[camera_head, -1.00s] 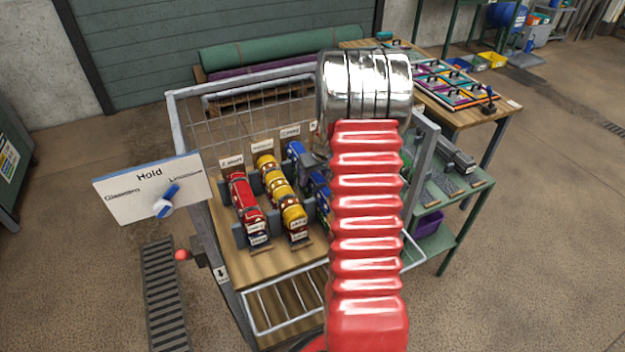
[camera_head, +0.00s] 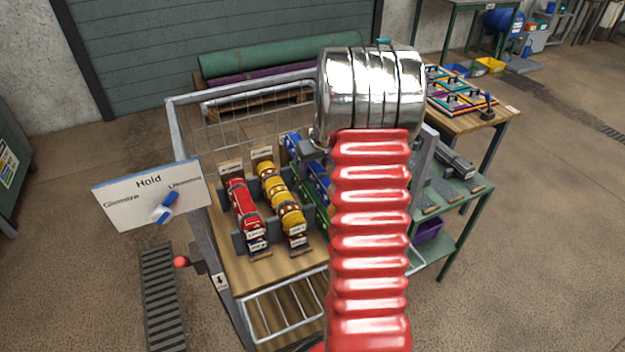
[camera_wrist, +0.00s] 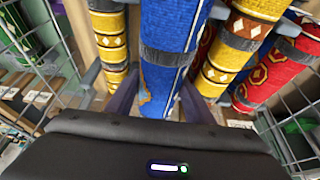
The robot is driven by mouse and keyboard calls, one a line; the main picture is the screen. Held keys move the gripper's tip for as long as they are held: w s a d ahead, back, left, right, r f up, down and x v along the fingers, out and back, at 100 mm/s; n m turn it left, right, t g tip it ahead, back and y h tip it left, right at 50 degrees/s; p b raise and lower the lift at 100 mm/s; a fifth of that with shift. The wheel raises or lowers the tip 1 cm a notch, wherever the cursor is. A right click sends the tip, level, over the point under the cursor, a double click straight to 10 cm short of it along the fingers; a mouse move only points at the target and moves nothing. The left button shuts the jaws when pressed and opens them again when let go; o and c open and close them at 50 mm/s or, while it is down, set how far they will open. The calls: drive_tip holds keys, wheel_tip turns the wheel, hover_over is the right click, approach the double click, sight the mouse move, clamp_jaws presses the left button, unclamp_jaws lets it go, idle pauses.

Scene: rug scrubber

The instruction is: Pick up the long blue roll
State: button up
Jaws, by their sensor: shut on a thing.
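In the head view the blue roll (camera_head: 318,178) shows beside my gripper (camera_head: 312,150), partly hidden by my arm. It appears raised above a green roll (camera_head: 309,210). The roll's near end is hidden in both views.
Yellow (camera_head: 279,200) and red (camera_head: 242,205) rolls lie in the rack to the left. The wire cart (camera_head: 205,128) has mesh sides and posts. A sign with a blue knob (camera_head: 165,207) stands at its left corner. A green side table (camera_head: 455,185) stands right.

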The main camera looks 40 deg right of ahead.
sight(313, 163)
wheel_tip(313, 163, up, 12)
drive_tip(key=shift+f, duration=0.15)
drive_tip(key=shift+a, duration=0.1)
idle(0.6)
